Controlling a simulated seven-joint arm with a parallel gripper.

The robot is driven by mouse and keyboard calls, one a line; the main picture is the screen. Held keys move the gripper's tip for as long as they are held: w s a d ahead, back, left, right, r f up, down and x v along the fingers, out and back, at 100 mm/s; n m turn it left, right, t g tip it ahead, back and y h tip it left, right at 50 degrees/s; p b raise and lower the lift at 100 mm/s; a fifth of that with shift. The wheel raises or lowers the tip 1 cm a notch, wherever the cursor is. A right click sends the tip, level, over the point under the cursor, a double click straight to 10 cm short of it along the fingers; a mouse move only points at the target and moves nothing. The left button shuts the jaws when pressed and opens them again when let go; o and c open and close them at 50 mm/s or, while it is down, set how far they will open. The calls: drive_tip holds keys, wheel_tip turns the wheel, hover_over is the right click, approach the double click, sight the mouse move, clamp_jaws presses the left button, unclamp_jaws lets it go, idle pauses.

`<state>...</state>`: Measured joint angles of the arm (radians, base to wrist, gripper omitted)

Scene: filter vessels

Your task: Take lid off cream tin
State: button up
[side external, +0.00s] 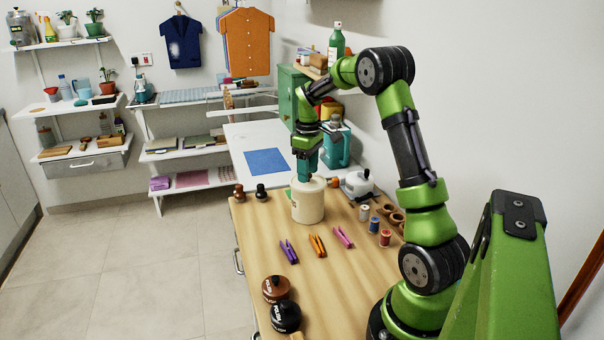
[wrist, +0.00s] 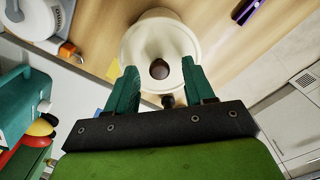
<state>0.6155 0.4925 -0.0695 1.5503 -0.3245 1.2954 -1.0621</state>
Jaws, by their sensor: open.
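The cream tin (side external: 308,205) stands upright near the far end of the wooden table. In the wrist view its round cream top (wrist: 140,45) shows a dark brown knob (wrist: 159,69) at the centre, which I take to be the lid's knob. My gripper (side external: 306,178) points down right over the tin, and its fingertips hide part of the top in the side view. In the wrist view my gripper (wrist: 160,70) has its two teal fingers apart, one on each side of the knob, with gaps between. I cannot tell the exact fingertip height.
Purple (side external: 289,251), orange (side external: 317,245) and pink (side external: 343,237) pegs lie in front of the tin. Thread spools (side external: 374,225) and a white-grey pot (side external: 357,184) are to its right. Two small dark knobbed items (side external: 261,192) stand left. Brown (side external: 276,289) and black (side external: 286,317) round items stand at the near edge.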

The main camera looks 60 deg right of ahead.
drive_tip(key=shift+f, duration=0.25)
clamp_jaws()
drive_tip(key=shift+r, duration=0.1)
